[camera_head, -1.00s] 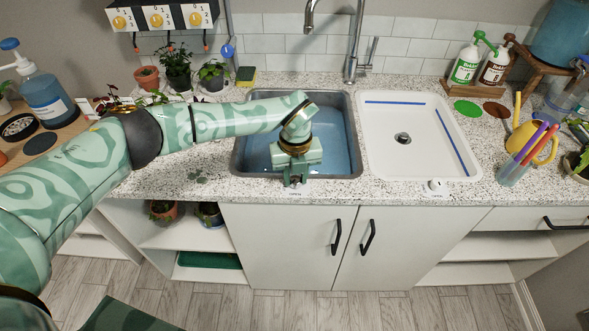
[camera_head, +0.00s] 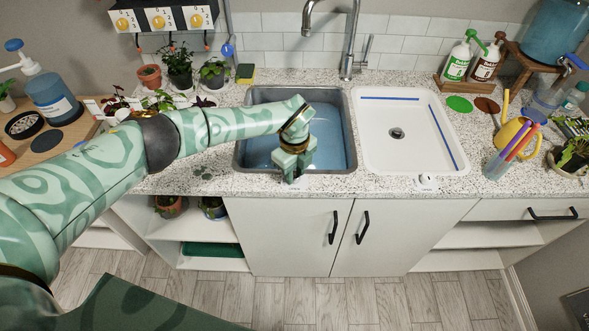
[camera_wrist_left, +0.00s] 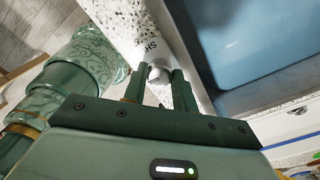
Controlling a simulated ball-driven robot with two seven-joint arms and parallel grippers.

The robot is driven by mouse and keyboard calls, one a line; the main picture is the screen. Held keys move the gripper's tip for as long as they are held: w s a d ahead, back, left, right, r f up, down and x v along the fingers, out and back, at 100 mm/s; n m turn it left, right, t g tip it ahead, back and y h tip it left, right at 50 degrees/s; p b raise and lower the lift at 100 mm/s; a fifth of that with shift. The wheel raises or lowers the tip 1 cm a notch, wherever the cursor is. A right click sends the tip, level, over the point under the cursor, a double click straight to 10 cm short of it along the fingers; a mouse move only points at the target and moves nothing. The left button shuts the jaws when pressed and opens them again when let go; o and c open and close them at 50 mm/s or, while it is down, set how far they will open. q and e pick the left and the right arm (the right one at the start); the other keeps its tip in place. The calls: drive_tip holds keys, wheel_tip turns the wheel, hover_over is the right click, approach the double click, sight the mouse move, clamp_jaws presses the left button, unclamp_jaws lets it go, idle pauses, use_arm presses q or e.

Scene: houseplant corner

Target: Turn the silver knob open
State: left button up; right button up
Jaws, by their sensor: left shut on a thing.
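The silver knob (camera_wrist_left: 157,75) shows in the left wrist view at the counter's front edge, by a partly visible dark label. It sits between the two fingertips of my left gripper (camera_wrist_left: 158,79), which is shut on it. In the head view my left gripper (camera_head: 291,179) points down at the front rim of the water-filled sink (camera_head: 240,155). There it hides the knob. How far the knob is turned cannot be seen. My right gripper is in neither view.
A second, white knob (camera_head: 427,181) sits at the counter edge before the white basin (camera_head: 372,150). The faucet (camera_head: 349,45) stands behind the sink. A yellow watering can (camera_head: 511,134) and a cup of pens (camera_head: 497,164) stand at right, small potted plants (camera_head: 179,65) at left.

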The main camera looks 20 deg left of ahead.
sight(295, 175)
use_arm(q)
drive_tip(key=shift+w, duration=0.1)
idle(0.3)
drive_tip(key=o, duration=1)
drive_tip(key=shift+c, duration=0.2)
wheel_tip(295, 175, up, 16)
drive_tip(key=p, duration=0.2)
drive_tip(key=shift+r, duration=0.2)
